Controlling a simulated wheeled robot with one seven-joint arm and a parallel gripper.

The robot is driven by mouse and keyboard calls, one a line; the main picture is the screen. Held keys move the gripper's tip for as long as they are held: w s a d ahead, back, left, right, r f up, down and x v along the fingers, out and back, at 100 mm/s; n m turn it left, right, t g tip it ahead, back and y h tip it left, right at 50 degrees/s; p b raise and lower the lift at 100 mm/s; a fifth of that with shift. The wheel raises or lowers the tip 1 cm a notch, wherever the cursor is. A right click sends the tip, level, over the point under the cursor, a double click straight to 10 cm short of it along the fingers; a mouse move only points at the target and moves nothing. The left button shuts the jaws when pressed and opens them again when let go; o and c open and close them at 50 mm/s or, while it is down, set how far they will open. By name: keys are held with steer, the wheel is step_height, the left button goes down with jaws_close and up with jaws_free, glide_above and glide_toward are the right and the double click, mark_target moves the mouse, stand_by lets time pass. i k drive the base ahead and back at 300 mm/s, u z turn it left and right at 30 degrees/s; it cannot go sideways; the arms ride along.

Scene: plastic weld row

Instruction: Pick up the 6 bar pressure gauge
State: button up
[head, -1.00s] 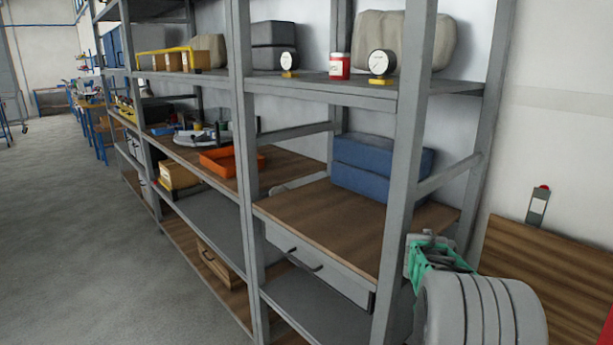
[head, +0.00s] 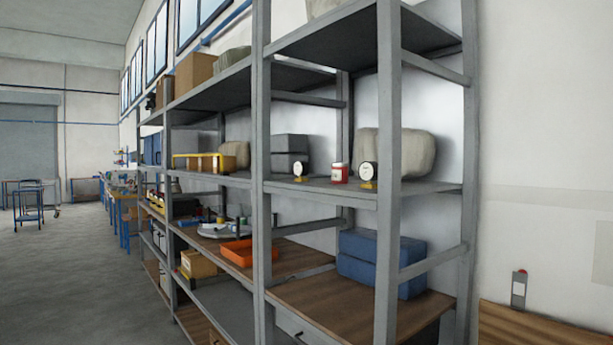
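Two round pressure gauges with white faces and black rims stand on a grey shelf of the metal rack. One gauge (head: 300,170) stands left of a red and white jar, on a small yellow base. The other gauge (head: 369,173) stands right of the jar, also on a yellow base, close to the rack's front post. The dial markings are too small to read, so I cannot tell which is the 6 bar one. My gripper is not in view.
The red jar (head: 340,173) stands between the gauges. A beige bundle (head: 405,152) and dark grey cases (head: 290,152) sit behind. The front post (head: 388,190) rises just right of the right gauge. Open floor (head: 70,280) lies left.

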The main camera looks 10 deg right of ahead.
mark_target(301, 167)
steer(key=u, duration=0.6)
steer(key=i, duration=0.5)
steer(key=u, duration=0.65)
steer(key=i, duration=1.6)
steer(key=z, duration=0.65)
